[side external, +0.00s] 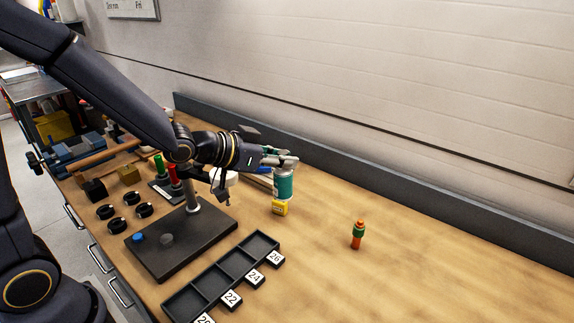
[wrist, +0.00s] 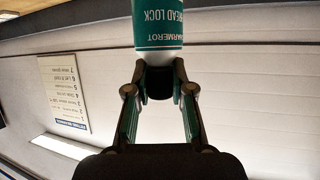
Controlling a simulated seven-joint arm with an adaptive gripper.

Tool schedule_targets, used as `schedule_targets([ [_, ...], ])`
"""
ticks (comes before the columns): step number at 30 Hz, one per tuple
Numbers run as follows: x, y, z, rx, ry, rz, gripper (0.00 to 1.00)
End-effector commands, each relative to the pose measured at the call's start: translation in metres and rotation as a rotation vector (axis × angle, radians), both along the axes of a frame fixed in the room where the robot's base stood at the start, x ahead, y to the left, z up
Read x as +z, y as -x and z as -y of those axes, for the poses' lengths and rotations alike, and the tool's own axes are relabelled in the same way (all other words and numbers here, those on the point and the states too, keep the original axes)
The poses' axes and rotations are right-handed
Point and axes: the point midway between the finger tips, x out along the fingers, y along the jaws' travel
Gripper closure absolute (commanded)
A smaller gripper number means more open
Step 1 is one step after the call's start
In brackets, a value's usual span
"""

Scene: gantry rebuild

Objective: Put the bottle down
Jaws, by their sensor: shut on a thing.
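The bottle (side external: 284,185) is green with a pale top and stands roughly upright over the wooden bench in the side view. My gripper (side external: 284,161) is shut on its top end. In the wrist view, the bottle (wrist: 159,30) is at the top edge, with a green label reading "READ LOCK" upside down.
A black compartment tray (side external: 222,279) with number tags and a black stand base (side external: 181,240) lie nearer. An orange and green piece (side external: 358,234) stands at right. The bench (side external: 430,260) is otherwise clear there.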

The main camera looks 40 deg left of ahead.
Motion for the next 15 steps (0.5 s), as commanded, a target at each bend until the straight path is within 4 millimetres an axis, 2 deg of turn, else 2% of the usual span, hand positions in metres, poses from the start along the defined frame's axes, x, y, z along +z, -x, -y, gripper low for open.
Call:
schedule_targets([
  [3, -0.017, -0.032, 0.006, -0.001, 0.003, -0.004, 1.00],
  [8, -0.037, -0.075, 0.012, -0.002, 0.001, -0.004, 1.00],
  [12, -0.066, -0.096, 0.015, -0.001, 0.000, -0.004, 1.00],
  [15, -0.078, -0.107, 0.016, 0.000, 0.001, -0.001, 1.00],
])
